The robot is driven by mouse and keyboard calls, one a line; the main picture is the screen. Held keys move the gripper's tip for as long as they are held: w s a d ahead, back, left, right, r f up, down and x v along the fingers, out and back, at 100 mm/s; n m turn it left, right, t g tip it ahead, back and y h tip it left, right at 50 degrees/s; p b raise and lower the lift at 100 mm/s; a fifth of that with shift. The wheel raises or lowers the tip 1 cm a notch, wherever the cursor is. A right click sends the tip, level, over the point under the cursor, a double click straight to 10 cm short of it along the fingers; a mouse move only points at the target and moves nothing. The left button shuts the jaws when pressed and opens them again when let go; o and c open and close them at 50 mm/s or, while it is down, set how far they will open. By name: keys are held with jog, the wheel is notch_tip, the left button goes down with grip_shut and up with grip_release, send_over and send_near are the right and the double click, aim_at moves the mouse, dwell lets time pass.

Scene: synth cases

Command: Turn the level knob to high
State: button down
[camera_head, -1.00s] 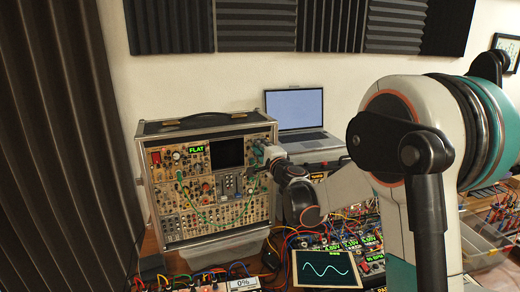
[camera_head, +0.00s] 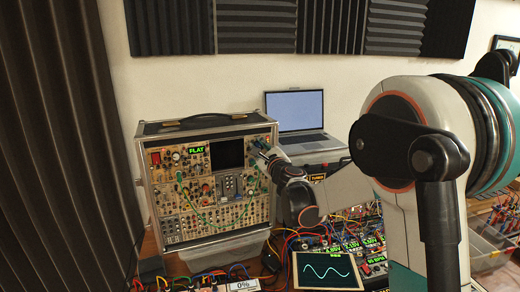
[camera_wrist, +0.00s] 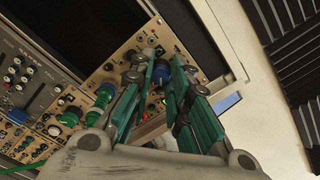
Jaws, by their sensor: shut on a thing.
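A blue knob (camera_wrist: 160,73) sits near the panel's upper right edge, between the two green fingers of my gripper (camera_wrist: 163,62) in the wrist view. The fingers close on it from both sides. In the head view my gripper (camera_head: 260,148) is at the panel's upper right, and the knob is hidden behind it. I cannot read a label or pointer on the knob. A small screen at the bottom reads 0% (camera_head: 239,271).
A laptop (camera_head: 297,112) stands behind the case to the right. Green knobs or plugs (camera_wrist: 103,95) sit left of my fingers in the wrist view. Cables and a scope screen (camera_head: 325,267) crowd the table in front. A green display reads FLAT (camera_head: 199,150).

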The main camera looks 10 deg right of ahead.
jog(key=shift+s+f+m, duration=0.1)
jog(key=shift+f+m, duration=0.05)
jog(key=shift+m, duration=0.45)
jog(key=c, duration=1.8)
grip_release()
jog(key=s, duration=0.4)
jog(key=s+d, duration=0.1)
jog(key=s, duration=0.7)
jog(key=shift+d+f, duration=0.1)
jog(key=shift+d, duration=0.15)
